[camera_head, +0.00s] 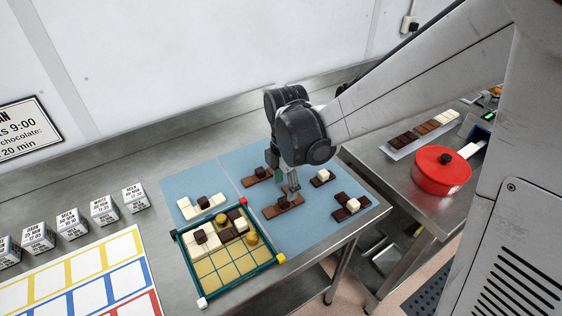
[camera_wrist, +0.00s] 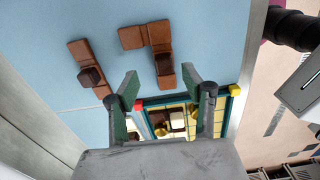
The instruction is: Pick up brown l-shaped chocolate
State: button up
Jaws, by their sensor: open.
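The brown L-shaped chocolate (camera_wrist: 158,38) lies on the blue mat, with a darker brown block on it. In the wrist view it lies just beyond my fingertips, its near end between them in the picture. My gripper (camera_wrist: 160,84) is open, with nothing held between its fingers. In the head view my gripper (camera_head: 290,188) is above this chocolate (camera_head: 275,210) and hides part of it. Whether the fingers touch it cannot be told.
A straight brown chocolate (camera_wrist: 85,55) with a dark block lies beside it. A green-rimmed tray (camera_head: 237,286) with a yellow grid holds several pieces. Other pieces, white (camera_head: 205,211) and dark (camera_head: 343,214), lie on the blue mat (camera_head: 236,160). A red pot (camera_head: 438,178) stands at right.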

aim_at(280, 198)
jog(key=shift+s+d+f, duration=0.1)
jog(key=shift+d+f, duration=0.05)
jog(key=shift+f, duration=1.25)
jog(key=shift+s+d+f, duration=0.1)
jog(key=shift+f, duration=1.25)
jog(key=shift+c, duration=0.5)
grip_shut()
